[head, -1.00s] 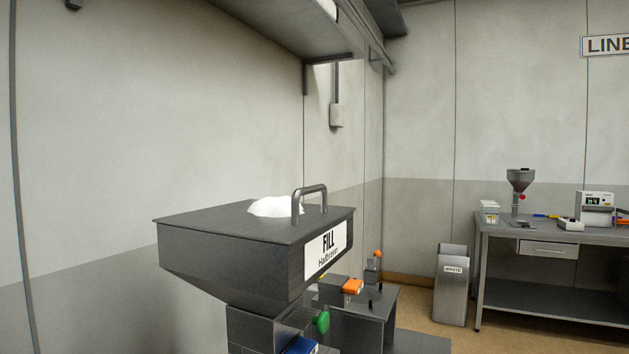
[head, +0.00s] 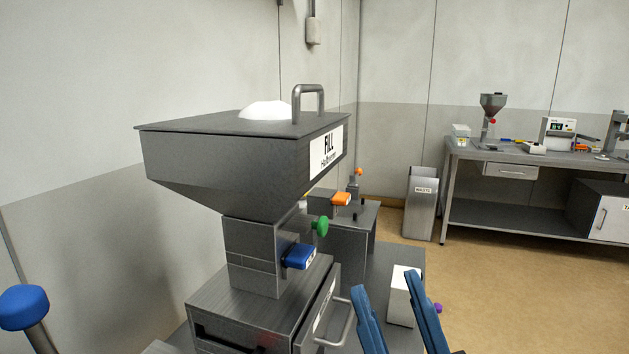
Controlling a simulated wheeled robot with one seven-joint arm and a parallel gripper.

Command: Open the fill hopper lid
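The fill hopper (head: 225,165) is a dark grey tapered box with a white FILL label (head: 327,152) on its right side. Its flat lid (head: 195,125) lies level on top, closed. A grey bar handle (head: 308,89) stands upright near the lid's right end. A white rounded mound (head: 265,110) shows on top, beside the handle. My gripper (head: 385,282) shows two blue fingers at the bottom, spread apart with nothing between them. It is below and to the right of the hopper, in front of it, and does not touch the handle.
Under the hopper are a blue part (head: 299,256), a green knob (head: 321,226) and a drawer-like box with a bar handle (head: 340,325). A white box (head: 402,298) is behind my fingers. A blue-capped post (head: 23,307) is at lower left. A bench (head: 470,165) stands far right.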

